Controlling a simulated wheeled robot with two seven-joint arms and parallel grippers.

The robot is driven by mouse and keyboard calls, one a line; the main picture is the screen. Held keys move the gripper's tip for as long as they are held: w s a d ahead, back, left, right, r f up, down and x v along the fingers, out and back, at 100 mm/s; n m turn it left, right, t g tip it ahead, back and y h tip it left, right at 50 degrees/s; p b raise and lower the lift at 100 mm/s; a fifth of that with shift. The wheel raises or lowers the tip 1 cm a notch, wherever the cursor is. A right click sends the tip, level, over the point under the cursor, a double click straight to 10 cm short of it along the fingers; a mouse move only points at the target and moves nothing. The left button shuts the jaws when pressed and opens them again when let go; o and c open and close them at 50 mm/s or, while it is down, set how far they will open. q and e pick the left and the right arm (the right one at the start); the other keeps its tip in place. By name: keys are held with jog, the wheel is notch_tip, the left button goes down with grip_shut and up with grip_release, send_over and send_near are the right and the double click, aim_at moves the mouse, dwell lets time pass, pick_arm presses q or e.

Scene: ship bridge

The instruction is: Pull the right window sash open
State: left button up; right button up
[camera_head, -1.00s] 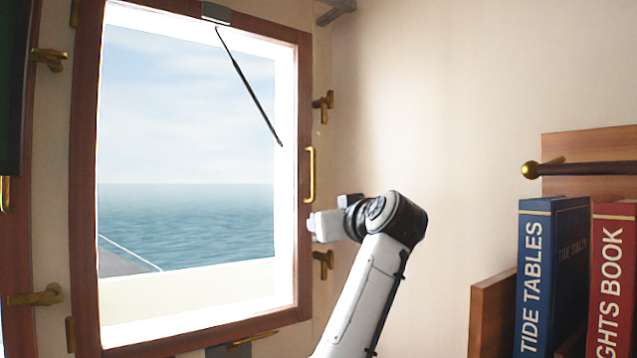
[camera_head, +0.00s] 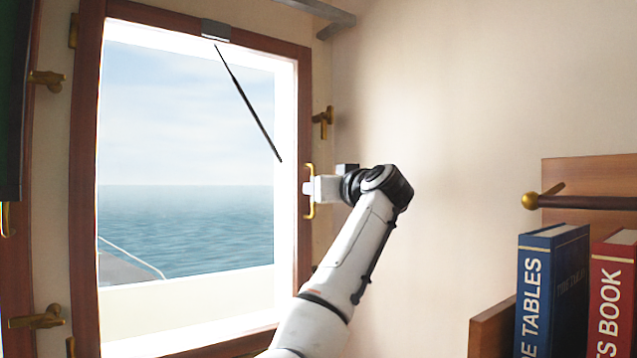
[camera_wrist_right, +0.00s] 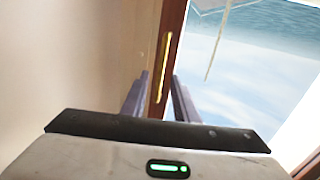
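The window sash (camera_head: 303,120) has a brown wooden frame around a pane showing sea and sky. Its brass vertical handle (camera_head: 309,207) is on the right stile. My right gripper (camera_head: 308,188) is at the handle, overlapping its middle. In the right wrist view, the handle (camera_wrist_right: 164,60) lies between the two spread fingers of my right gripper (camera_wrist_right: 161,76), with a gap on each side. The gripper is open; whether it touches the handle is unclear. The sash looks flush with its surround, though its exact angle is hard to tell. My left gripper is out of view.
A brass catch (camera_head: 323,120) sits on the wall right of the sash. More catches (camera_head: 47,79) are at the left. A blue book (camera_head: 540,290) and a red book (camera_head: 612,295) stand on a shelf at the lower right, below a rail (camera_head: 590,202). The wall between is bare.

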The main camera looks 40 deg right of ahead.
jog(key=shift+w+d, duration=0.2)
jog(key=shift+w, duration=0.45)
grip_shut()
dwell(1.0)
